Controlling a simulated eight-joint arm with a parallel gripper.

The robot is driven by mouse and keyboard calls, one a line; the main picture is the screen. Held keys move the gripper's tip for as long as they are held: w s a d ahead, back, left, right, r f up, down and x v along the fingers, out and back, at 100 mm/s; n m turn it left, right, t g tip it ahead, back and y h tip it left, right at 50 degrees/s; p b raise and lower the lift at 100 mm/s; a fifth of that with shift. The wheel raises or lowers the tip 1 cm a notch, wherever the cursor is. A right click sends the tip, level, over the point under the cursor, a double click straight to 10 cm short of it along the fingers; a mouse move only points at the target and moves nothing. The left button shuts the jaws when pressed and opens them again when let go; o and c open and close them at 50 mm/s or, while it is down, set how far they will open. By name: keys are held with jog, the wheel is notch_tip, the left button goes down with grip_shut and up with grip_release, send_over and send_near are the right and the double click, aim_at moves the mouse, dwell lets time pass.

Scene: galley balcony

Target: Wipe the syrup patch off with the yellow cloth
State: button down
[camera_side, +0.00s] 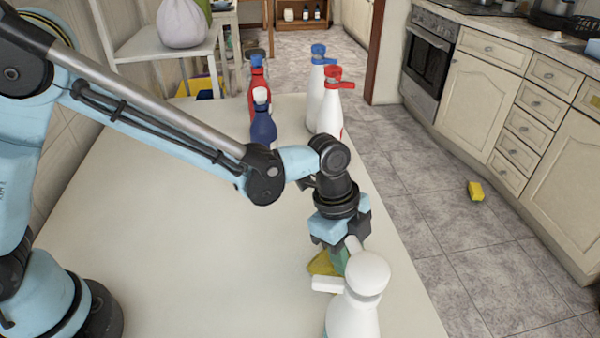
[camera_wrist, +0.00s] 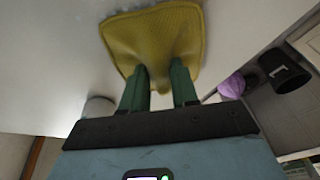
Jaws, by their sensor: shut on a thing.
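The yellow cloth (camera_side: 322,264) is at the table's front right, partly hidden by my gripper and a white bottle. In the wrist view the cloth (camera_wrist: 155,38) spreads out beyond the fingertips, with a fold pinched between them. My gripper (camera_wrist: 160,74) is shut on this fold with its two green fingers. In the side view my gripper (camera_side: 340,258) points down close to the tabletop (camera_side: 200,240). I cannot tell whether the cloth touches the table. No syrup patch shows in either view; the cloth, gripper or bottle may hide it.
The white bottle (camera_side: 356,300) stands right in front of my gripper. White bottles (camera_side: 327,110), a red bottle (camera_side: 257,85) and a blue bottle (camera_side: 263,125) stand at the table's far end. The table's right edge is close by. Its left and middle are clear.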

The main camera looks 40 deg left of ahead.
jog(key=shift+w+a, duration=0.2)
jog(key=shift+a, duration=1.2)
jog(key=shift+s+d, duration=0.2)
jog(key=shift+d, duration=1.2)
jog(key=shift+r, duration=2.45)
